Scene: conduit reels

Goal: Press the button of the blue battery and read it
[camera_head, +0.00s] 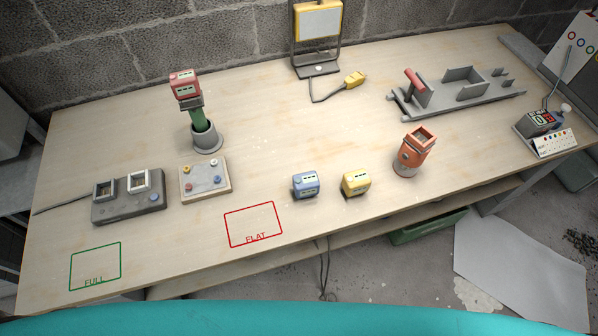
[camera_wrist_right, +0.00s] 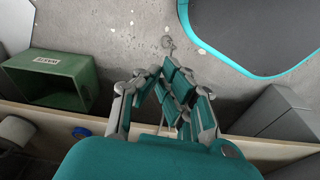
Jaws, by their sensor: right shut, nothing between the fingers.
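The blue battery (camera_head: 306,184) stands on the wooden table, right of the red FLAT outline. A dark panel with small light marks shows on its front; I cannot make out a button or a reading. The yellow battery (camera_head: 355,183) stands just right of it. A red battery (camera_head: 185,85) sits atop a green tool handle in a grey cup. My right gripper (camera_wrist_right: 162,72) shows in its wrist view, shut and empty, over the floor by the table edge and away from the batteries. My left gripper is not in view.
On the table are a green FULL outline (camera_head: 95,267), the red FLAT outline (camera_head: 254,224), a charger (camera_head: 128,205), a button board (camera_head: 205,179), an orange holder (camera_head: 415,152), a grey rack (camera_head: 460,90) and a lamp (camera_head: 318,20). The wood before the blue battery is clear.

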